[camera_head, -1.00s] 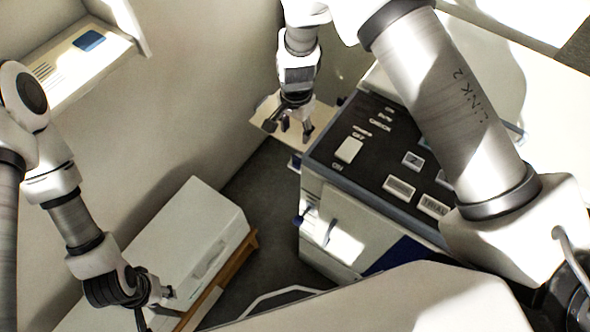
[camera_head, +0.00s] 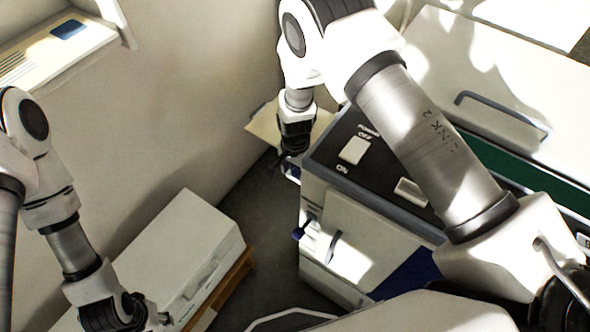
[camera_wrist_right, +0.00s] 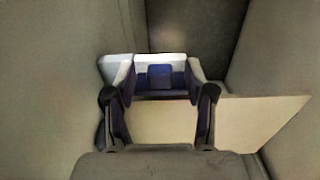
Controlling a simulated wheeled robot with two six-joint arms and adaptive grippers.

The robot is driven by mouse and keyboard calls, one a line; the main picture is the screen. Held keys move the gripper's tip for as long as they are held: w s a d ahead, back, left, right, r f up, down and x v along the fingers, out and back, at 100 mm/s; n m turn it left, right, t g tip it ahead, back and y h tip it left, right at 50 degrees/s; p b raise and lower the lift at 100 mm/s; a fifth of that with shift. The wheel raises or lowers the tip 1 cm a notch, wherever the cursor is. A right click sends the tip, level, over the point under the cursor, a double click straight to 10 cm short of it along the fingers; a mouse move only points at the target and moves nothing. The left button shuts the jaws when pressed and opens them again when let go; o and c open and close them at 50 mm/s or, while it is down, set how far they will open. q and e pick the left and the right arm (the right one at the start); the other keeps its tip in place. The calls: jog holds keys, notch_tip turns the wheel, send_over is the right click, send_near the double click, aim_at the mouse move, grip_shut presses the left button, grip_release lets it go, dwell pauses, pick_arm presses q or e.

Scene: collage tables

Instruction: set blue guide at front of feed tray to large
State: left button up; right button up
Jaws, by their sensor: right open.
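The feed tray (camera_head: 262,124) is a pale flat sheet on the left side of the white machine. It also shows in the right wrist view (camera_wrist_right: 160,122). The blue guide (camera_wrist_right: 160,77), a small blue block with a white edge behind it, shows in the right wrist view beyond and between my fingers. My right gripper (camera_wrist_right: 159,95) is open over the tray, with a finger to each side. Whether it touches the guide I cannot tell. In the head view the right gripper (camera_head: 290,158) is partly hidden by the machine. My left gripper (camera_head: 145,318) is low at left, its fingers unclear.
The machine's black panel (camera_head: 335,160) has a power switch (camera_head: 354,150). A white box (camera_head: 185,245) on a wooden stand is at lower left. Walls close in on the right gripper in the wrist view.

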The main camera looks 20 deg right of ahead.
grip_shut()
jog(key=shift+w+d+f+b, duration=0.1)
jog(key=shift+d+b, duration=0.1)
jog(key=shift+b, duration=0.1)
jog(key=shift+w+d+f+b, duration=0.1)
jog(key=shift+w+d+b, duration=0.6)
jog(key=shift+d+b, duration=0.15)
jog(key=shift+w+d, duration=0.1)
jog(key=shift+d, duration=0.05)
jog(key=shift+r, duration=0.25)
grip_release()
notch_tip(320, 180, up, 12)
